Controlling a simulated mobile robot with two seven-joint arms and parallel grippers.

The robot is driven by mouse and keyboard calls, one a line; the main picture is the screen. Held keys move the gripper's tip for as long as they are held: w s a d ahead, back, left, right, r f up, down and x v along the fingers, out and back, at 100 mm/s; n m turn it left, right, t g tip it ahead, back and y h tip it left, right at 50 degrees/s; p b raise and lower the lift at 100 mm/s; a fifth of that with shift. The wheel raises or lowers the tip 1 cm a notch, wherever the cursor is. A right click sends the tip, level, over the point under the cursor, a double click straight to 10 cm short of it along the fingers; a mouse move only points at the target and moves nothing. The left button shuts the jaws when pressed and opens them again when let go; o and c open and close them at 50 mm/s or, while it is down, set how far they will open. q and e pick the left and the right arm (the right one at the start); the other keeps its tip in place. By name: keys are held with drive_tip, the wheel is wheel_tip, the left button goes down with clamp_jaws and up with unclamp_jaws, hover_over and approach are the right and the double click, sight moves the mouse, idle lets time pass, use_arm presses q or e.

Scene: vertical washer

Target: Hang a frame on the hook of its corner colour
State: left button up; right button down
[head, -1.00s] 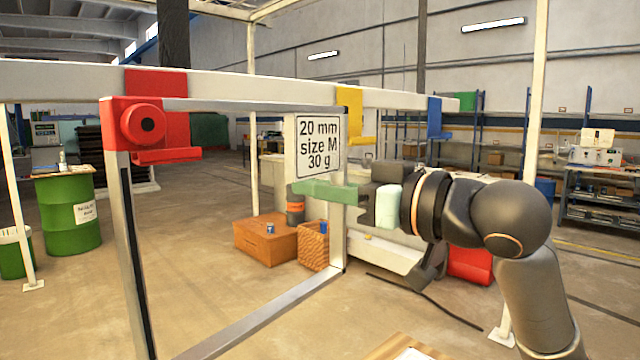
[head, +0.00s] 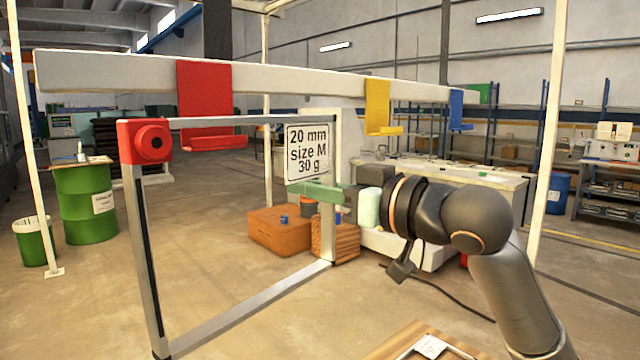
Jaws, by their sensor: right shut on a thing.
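My right gripper (head: 325,193) is shut on the right side bar of a large grey metal frame (head: 255,297) and holds it upright. The frame has a red block at its upper left corner (head: 146,141). A white beam (head: 130,78) runs across above it and carries a red hook (head: 205,98), a yellow hook (head: 377,108) and a blue hook (head: 457,110). The frame's top bar shows a little below the beam, and the red corner is left of and lower than the red hook. The hook's lip overlaps the top bar in the picture; I cannot tell whether they touch. My left gripper is not in view.
A sign (head: 307,153) shows near the frame's right side. A green drum (head: 88,203) stands at the left, and an orange box (head: 280,231) and a wooden crate (head: 340,238) stand on the floor behind. A wooden surface (head: 398,340) shows at bottom.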

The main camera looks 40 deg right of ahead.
use_arm(q)
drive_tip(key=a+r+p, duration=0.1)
drive_tip(key=p, duration=0.1)
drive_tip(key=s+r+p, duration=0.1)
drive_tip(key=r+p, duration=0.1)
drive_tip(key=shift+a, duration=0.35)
use_arm(e)
drive_tip(key=w, duration=0.9)
drive_tip(key=shift+w+a+f, duration=0.25)
drive_tip(key=shift+w+a, duration=0.15)
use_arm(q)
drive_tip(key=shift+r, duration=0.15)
use_arm(e)
drive_tip(key=shift+f, duration=0.1)
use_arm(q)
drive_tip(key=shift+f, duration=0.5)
use_arm(e)
drive_tip(key=shift+w+f, duration=0.1)
drive_tip(key=shift+f, duration=0.9)
drive_tip(key=c, duration=0.9)
unclamp_jaws()
drive_tip(key=shift+c, duration=0.2)
drive_tip(key=shift+o, duration=0.3)
